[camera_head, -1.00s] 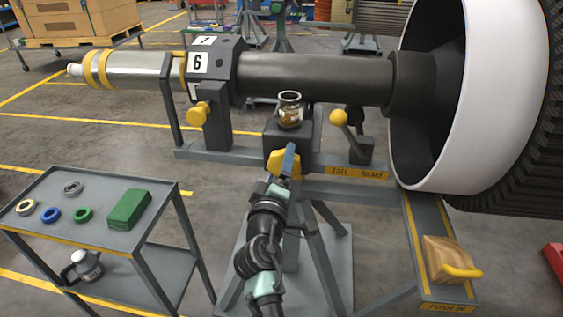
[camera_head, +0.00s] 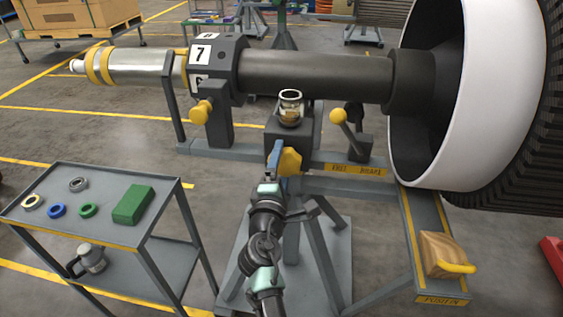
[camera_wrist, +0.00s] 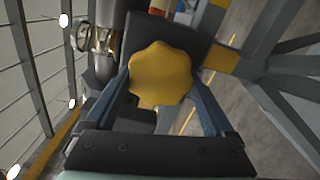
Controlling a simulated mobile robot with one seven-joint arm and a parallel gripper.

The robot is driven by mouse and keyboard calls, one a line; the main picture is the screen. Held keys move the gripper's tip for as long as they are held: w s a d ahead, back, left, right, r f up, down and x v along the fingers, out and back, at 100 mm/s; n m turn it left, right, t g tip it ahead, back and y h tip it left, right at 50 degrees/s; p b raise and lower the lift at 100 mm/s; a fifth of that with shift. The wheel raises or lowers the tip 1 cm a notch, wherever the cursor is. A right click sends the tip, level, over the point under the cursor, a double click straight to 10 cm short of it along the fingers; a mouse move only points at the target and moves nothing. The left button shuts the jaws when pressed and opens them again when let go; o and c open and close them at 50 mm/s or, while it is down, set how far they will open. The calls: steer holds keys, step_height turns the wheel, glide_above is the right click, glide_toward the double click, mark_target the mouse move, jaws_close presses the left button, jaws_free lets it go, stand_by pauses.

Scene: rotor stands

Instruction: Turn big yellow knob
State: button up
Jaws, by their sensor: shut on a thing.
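The big yellow knob (camera_head: 290,161) has a lobed rim and sits on the front of the dark block (camera_head: 297,130) at the middle of the stand. In the wrist view the knob (camera_wrist: 160,75) fills the space between the two blue fingers. My gripper (camera_head: 277,158) is shut on the knob, one finger on each side; it also shows in the wrist view (camera_wrist: 163,88). In the head view the near finger covers the knob's left part. The numbered collar (camera_head: 212,66) on the shaft shows 7 facing forward.
A smaller yellow knob (camera_head: 201,112) and a yellow ball lever (camera_head: 339,116) flank the block. A grey cart (camera_head: 95,223) with rings and a green box is at the left. A wooden block (camera_head: 444,255) is at the lower right.

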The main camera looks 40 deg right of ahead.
steer(key=shift+f, duration=0.1)
stand_by(0.3)
steer(key=o, duration=1.1)
steer(key=shift+s+a, duration=0.1)
steer(key=shift+a, duration=0.05)
steer(key=v, duration=1.2)
steer(key=shift+s+a+p, duration=0.25)
steer(key=shift+s+p, duration=0.05)
steer(key=shift+p, duration=0.05)
